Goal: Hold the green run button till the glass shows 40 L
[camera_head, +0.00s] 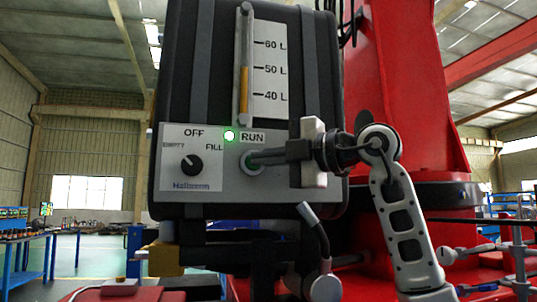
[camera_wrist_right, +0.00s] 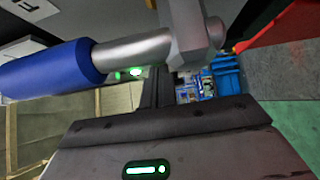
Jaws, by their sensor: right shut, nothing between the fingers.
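The dark tank case (camera_head: 320,90) fills the middle of the head view. Its upright sight glass (camera_head: 245,40) holds amber liquid, whose top stands about level with the 50 L mark. The panel (camera_head: 220,185) carries a black knob (camera_head: 191,165), its white mark towards EMPTY, and a lit green lamp (camera_head: 229,136) beside the RUN label. My right gripper (camera_head: 256,160) is shut and empty, its fingertips at the green-ringed run button (camera_head: 246,169) and covering most of it. How deep the button is pressed cannot be seen. My left gripper is not in view.
A red crane column (camera_head: 400,80) stands right of the case. A yellow block (camera_head: 165,258) and a grey-tipped lever (camera_head: 307,213) sit below it. In the wrist view, a blue cylinder (camera_wrist_right: 45,70) with a metal rod (camera_wrist_right: 132,50) lies close to the fingers.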

